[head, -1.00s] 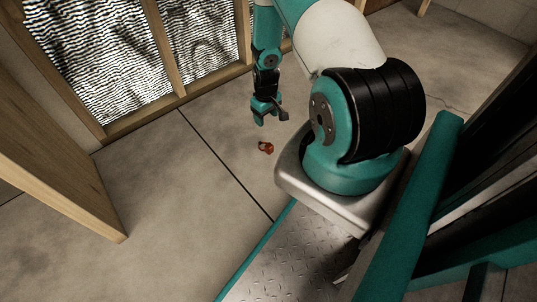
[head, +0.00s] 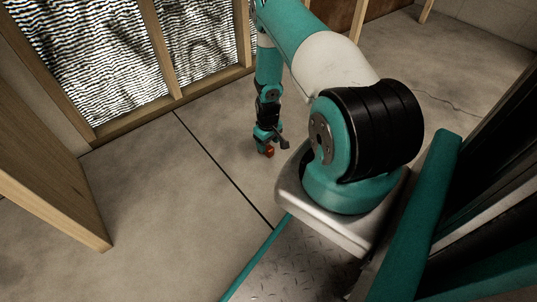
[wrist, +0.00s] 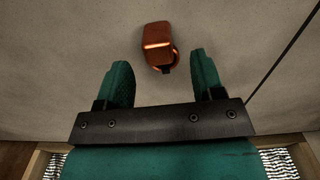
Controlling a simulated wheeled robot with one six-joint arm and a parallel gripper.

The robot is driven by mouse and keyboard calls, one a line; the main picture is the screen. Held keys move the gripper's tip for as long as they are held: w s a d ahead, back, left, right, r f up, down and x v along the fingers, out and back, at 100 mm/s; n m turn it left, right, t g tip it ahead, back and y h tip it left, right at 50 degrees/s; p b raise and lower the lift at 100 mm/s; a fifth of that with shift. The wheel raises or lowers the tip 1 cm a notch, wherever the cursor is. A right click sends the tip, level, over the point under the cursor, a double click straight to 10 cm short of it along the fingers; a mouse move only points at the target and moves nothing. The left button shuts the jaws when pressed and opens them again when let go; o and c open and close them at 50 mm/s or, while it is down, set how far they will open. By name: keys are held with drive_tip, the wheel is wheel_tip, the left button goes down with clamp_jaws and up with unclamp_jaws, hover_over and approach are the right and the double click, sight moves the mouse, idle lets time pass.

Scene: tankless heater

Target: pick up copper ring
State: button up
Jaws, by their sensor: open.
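The copper ring (wrist: 158,46) lies on the concrete floor, a small orange-brown piece with bright edges and a dark spot at its near end. In the wrist view it sits just beyond and between the two teal fingers of my gripper (wrist: 162,80), apart from both. The fingers are open with nothing between them. In the head view my gripper (head: 266,149) points down right by the ring (head: 270,151), and partly hides it. I cannot tell the exact height of the fingertips above the floor.
A wooden stud wall (head: 165,50) with foil-like insulation stands behind. A wooden post or panel (head: 50,150) stands at the left. The concrete floor (head: 150,190) around the ring is clear, with a dark seam (head: 222,163) running left of it.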

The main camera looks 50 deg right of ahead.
sight(268, 147)
wheel_tip(268, 147, down, 3)
drive_tip(key=shift+f+b, duration=0.2)
drive_tip(key=shift+b, duration=0.7)
drive_tip(key=shift+r, duration=0.1)
clamp_jaws()
wheel_tip(268, 147, up, 20)
drive_tip(key=p, duration=1.1)
